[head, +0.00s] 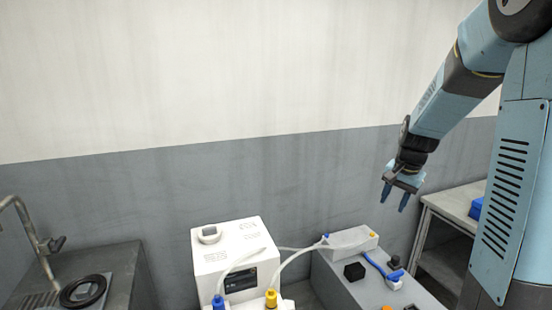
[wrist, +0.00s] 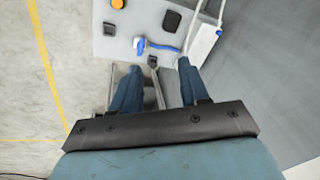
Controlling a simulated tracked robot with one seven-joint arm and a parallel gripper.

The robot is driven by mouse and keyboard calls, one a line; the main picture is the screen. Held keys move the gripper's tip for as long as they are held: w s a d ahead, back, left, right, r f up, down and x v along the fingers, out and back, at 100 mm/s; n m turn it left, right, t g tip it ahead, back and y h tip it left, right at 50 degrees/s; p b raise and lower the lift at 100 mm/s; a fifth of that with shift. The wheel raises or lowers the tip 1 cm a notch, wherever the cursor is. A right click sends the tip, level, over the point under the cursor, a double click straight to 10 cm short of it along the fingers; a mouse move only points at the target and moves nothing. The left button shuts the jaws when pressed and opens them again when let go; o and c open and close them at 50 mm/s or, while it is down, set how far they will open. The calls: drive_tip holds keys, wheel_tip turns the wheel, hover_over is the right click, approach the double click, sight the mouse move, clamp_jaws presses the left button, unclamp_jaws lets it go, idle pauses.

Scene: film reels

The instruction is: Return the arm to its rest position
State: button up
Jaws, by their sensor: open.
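My gripper (head: 395,199) hangs from my blue arm at the right of the head view, fingers pointing down. It is open and empty, in the air above the right end of a grey bench. In the wrist view my gripper (wrist: 156,80) shows two blue fingers apart with nothing between them. My arm is bent, with the upper link coming down from the top right.
Below is the grey bench (head: 345,292) with a black block (head: 354,271), a blue-handled item (head: 394,276) and a white box (head: 350,241). A white machine (head: 232,255) with hoses stands left of it. A sink counter (head: 128,275) is far left, a shelf (head: 455,207) right.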

drive_tip(key=s+a+r+n+t, duration=0.1)
drive_tip(key=s+a+r+n, duration=0.1)
drive_tip(key=s, duration=0.6)
drive_tip(key=s+a+r+n+t, duration=0.1)
drive_tip(key=s+a+r+n, duration=0.2)
drive_tip(key=s, duration=0.5)
drive_tip(key=s+a+r+n+t, duration=0.1)
drive_tip(key=s+a+r+n, duration=0.2)
drive_tip(key=s+r, duration=0.3)
drive_tip(key=s+a, duration=0.1)
drive_tip(key=s, duration=0.2)
drive_tip(key=shift+a+r+h, duration=0.3)
drive_tip(key=shift+a+r, duration=0.05)
drive_tip(key=shift+a, duration=0.05)
